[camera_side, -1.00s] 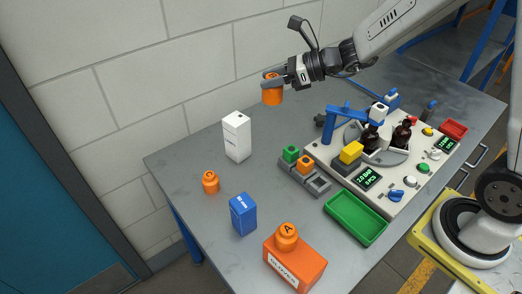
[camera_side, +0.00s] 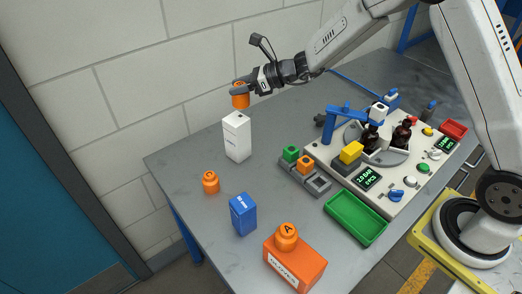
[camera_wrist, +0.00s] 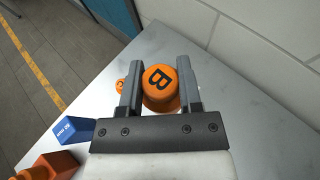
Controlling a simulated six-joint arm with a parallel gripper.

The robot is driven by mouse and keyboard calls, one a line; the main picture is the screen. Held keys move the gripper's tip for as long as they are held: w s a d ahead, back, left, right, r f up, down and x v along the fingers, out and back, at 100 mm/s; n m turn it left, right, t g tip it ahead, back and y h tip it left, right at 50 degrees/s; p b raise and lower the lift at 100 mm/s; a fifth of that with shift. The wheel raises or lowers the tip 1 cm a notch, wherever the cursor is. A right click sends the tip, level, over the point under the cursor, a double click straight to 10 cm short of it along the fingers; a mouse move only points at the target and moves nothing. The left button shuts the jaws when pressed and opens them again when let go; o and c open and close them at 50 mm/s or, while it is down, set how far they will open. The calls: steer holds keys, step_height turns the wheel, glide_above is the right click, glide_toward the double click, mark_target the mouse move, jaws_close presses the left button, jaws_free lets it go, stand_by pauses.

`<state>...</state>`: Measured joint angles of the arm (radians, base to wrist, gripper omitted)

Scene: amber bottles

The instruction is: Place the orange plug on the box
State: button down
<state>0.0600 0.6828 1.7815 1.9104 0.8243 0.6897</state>
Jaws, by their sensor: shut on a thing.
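My gripper (camera_side: 243,90) is shut on an orange plug (camera_side: 240,99), held upright above the white box (camera_side: 237,140). The white box is hidden in the wrist view. A second orange plug (camera_side: 210,182) stands on the table, and one marked "A" (camera_side: 286,236) sits on the orange box (camera_side: 295,265).
A blue box (camera_side: 243,214) stands in front of the white box. A grey block holder (camera_side: 318,183), a green tray (camera_side: 356,219) and a device panel (camera_side: 385,190) with bottles lie to the right. The wall (camera_side: 120,80) is close behind. The table's left corner is clear.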

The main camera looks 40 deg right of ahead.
steer(key=shift+w+a+f, duration=0.15)
steer(key=shift+w+f, duration=0.9)
steer(key=shift+f, duration=0.25)
steer(key=shift+w+f, duration=0.3)
steer(key=shift+f, duration=1.55)
steer(key=shift+c, duration=1.4)
jaws_free()
steer(key=shift+f, duration=0.1)
